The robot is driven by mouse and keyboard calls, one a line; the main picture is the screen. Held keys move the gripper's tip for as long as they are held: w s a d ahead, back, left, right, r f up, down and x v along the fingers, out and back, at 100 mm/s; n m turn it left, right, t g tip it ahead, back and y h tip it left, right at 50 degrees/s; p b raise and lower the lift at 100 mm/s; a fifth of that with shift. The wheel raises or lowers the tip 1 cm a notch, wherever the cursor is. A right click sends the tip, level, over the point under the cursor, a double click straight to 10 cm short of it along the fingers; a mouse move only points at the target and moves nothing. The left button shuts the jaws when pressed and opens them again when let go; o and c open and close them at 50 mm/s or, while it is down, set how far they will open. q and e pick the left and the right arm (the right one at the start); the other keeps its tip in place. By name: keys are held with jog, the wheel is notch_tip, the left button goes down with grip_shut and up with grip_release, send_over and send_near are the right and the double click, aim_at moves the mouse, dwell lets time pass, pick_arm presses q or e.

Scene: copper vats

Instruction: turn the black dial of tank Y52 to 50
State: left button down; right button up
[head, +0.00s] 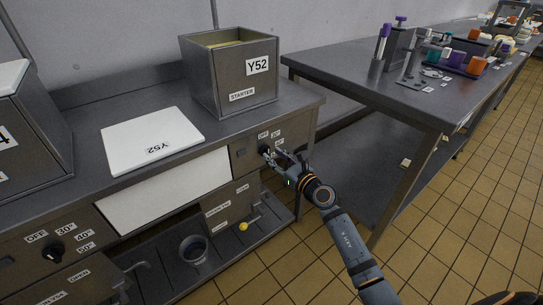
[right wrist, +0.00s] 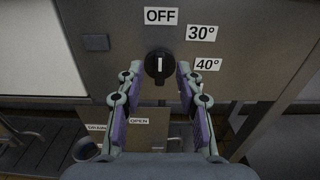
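The open grey tank Y52 (head: 231,80) stands on the counter, with its Y52 label facing front. Its black dial (right wrist: 158,66) is on the counter's front panel below. In the right wrist view its white pointer line points up, roughly at OFF. The OFF (right wrist: 161,16), 30° (right wrist: 201,33) and 40° (right wrist: 208,64) labels show; no 50° label can be read there. My right gripper (right wrist: 157,82) is open, its fingers at the left and right of the dial; I cannot tell whether they touch it. In the head view my right gripper (head: 274,158) partly covers the dial. My left gripper is out of view.
A white Y52 lid (head: 152,139) lies on the counter left of the tank. Another dial (head: 53,251) sits on the panel at lower left. A bucket (head: 194,249) stands below. A second table (head: 440,95) with lab items is at right; tiled floor is free in front.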

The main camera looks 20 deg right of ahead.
aim_at(266, 152)
jog(key=shift+x, duration=0.95)
jog(key=shift+w, duration=0.15)
grip_shut()
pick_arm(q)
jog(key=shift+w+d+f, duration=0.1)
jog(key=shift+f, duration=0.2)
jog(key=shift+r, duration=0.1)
